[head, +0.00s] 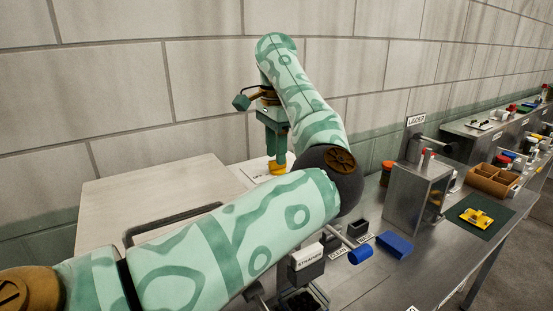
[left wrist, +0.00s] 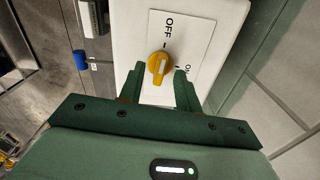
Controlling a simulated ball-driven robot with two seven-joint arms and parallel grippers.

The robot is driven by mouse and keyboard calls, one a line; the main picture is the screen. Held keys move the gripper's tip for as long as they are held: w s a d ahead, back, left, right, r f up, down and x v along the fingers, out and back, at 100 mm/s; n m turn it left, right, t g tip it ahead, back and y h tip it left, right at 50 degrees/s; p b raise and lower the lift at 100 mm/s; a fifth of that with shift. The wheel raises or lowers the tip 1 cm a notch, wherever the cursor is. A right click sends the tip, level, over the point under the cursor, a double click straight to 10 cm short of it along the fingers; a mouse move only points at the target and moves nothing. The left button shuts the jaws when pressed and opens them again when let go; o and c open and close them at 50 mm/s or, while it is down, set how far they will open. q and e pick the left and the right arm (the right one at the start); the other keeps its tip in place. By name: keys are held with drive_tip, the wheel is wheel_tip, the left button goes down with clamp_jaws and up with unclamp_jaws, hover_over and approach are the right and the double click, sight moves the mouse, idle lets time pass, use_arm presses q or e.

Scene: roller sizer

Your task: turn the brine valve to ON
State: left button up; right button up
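The brine valve is a yellow knob (left wrist: 160,65) on a white plate (left wrist: 190,35) marked OFF and ON in the left wrist view. Its pale pointer line is turned roughly toward the OFF mark. In the head view the yellow knob (head: 278,168) shows beyond my left arm. My left gripper (head: 276,152) is just above it, pointing down. In the left wrist view my left gripper (left wrist: 160,72) is open, with a finger on each side of the knob and small gaps showing. I cannot tell how deep the fingers reach. My right gripper is not in view.
A block wall (head: 130,95) stands close behind. A pale box top (head: 150,195) lies left of the valve.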

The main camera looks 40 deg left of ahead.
use_arm(q)
drive_tip(key=shift+d+f, duration=0.1)
drive_tip(key=shift+f, duration=0.35)
drive_tip(key=shift+a+f, duration=0.2)
drive_tip(key=shift+f, duration=0.1)
clamp_jaws()
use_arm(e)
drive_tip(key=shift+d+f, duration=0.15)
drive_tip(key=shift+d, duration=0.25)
